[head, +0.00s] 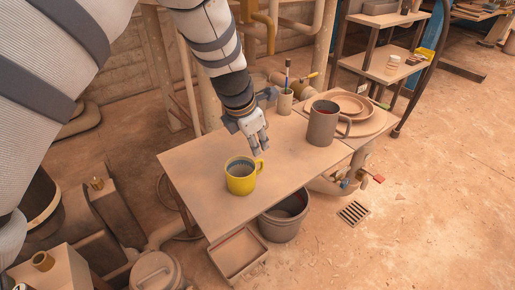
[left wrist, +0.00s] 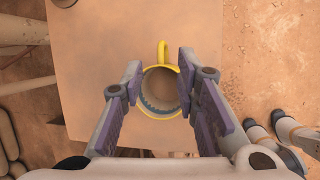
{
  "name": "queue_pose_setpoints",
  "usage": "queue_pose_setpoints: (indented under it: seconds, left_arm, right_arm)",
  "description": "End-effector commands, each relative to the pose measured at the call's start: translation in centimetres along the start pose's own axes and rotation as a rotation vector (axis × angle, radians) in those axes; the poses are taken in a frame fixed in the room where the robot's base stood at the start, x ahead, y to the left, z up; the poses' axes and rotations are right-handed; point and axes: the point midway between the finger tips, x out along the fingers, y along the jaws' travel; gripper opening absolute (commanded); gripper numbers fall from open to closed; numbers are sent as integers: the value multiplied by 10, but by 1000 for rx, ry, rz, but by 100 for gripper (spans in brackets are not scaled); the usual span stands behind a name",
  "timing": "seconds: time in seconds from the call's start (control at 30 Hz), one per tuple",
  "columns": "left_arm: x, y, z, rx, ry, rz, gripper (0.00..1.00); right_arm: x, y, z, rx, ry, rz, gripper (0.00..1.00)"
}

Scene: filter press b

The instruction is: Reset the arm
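My left gripper (head: 254,139) is above the table, close to a yellow mug (head: 241,176) in the head view. In the left wrist view its two fingers (left wrist: 160,88) are spread apart, one on each side of the yellow mug (left wrist: 162,108), with the mug's handle pointing away. The gripper is open, and I cannot tell whether a finger touches the mug. The mug stands upright on the brown table (head: 205,194). My right gripper does not show in either view.
A grey-brown pitcher (head: 322,124) and stacked plates (head: 350,104) stand towards the table's right end. A cup with brushes (head: 285,101) is at the back. A bucket (head: 284,218) and a tray (head: 238,254) are in front and lower. The table's left part is clear.

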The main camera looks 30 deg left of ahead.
Motion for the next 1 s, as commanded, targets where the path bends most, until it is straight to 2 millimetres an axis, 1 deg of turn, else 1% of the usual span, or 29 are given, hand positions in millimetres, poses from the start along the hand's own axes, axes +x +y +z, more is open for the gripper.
queue_pose_setpoints:
  seconds: [0.03, 0.1, 0.2, 0.63, 0.7, 0.77, 0.83, 0.87, 0.9, 0.97, 1.0]
  left_arm:
    - [-15, 1, 2, -1, -4, 2, 28]
    - [-25, 0, 2, -1, -3, 0, 28]
    - [-33, 0, 1, -1, -1, 0, 28]
    - [-34, 0, -1, -1, 1, -2, 28]
    - [-31, -3, -6, 21, 13, -4, 28]
    - [-22, -11, -24, 106, 51, -8, 28]
    - [-5, -29, -64, 311, 128, -28, 28]
    - [2, -40, -87, 430, 167, -47, 28]
    - [10, -56, -119, 606, 214, -82, 28]
    - [16, -82, -169, 891, 269, -153, 28]
    - [16, -102, -202, 1090, 290, -217, 28]
  right_arm:
    - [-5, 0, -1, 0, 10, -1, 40]
    - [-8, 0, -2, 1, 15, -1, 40]
    - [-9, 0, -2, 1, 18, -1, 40]
    - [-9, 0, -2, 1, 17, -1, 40]
    - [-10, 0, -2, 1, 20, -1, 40]
    - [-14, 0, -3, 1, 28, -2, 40]
    - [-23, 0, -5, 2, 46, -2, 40]
    - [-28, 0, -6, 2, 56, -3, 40]
    - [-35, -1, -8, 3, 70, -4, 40]
    - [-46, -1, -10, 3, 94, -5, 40]
    - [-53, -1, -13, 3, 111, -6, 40]
